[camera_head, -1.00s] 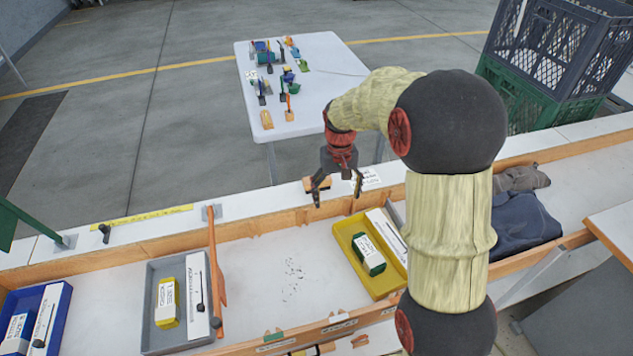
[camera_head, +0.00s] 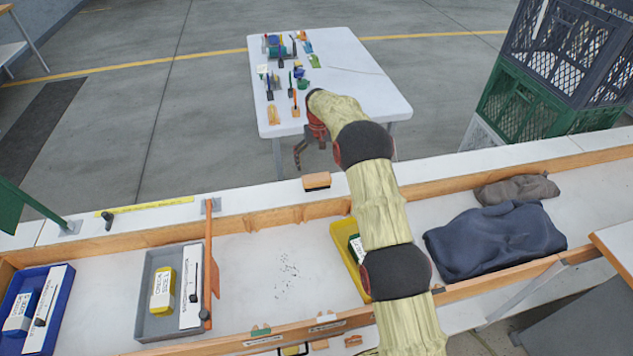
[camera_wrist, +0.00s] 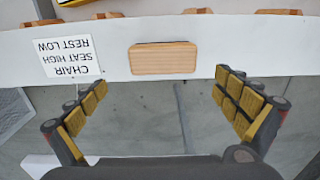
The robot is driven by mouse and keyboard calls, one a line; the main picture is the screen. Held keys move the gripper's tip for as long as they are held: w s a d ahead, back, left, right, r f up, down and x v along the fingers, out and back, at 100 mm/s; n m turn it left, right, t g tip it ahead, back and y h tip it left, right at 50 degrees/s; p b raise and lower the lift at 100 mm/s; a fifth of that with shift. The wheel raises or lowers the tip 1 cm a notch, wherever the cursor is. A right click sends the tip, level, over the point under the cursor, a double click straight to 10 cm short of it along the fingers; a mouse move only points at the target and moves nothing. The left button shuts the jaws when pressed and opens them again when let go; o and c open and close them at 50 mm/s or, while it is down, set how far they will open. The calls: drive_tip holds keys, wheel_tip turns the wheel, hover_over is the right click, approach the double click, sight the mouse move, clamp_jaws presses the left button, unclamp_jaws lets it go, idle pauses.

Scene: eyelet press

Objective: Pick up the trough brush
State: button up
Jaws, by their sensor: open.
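The brush, a small wooden block (camera_head: 317,181) with a dark underside, lies on the white ledge behind the trough. In the wrist view its pale wooden top (camera_wrist: 163,58) shows near the upper middle, beside a white label. My gripper (camera_head: 302,158) is open and empty, beyond the ledge on the side of the far table. In the wrist view the open fingers (camera_wrist: 160,86) stand apart over the floor past the ledge edge, with the block ahead between their lines. The gripper does not touch the brush. One finger is partly hidden in the head view.
The white ledge carries a chair-seat label (camera_wrist: 68,59). The trough holds a grey tray (camera_head: 147,290), a yellow tray (camera_head: 341,235) partly behind my arm, and dark cloth (camera_head: 495,240). A white table (camera_head: 370,90) with small tools stands beyond. Crates (camera_head: 540,100) stand right.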

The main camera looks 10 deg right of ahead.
sight(317, 177)
drive_tip(key=f, duration=0.3)
drive_tip(key=shift+s+f, duration=0.2)
drive_tip(key=shift+s, duration=0.05)
drive_tip(key=f, duration=0.4)
drive_tip(key=shift+a+f+b, duration=0.25)
drive_tip(key=shift+f+b, duration=0.15)
drive_tip(key=c, duration=0.3)
drive_tip(key=c, duration=0.8)
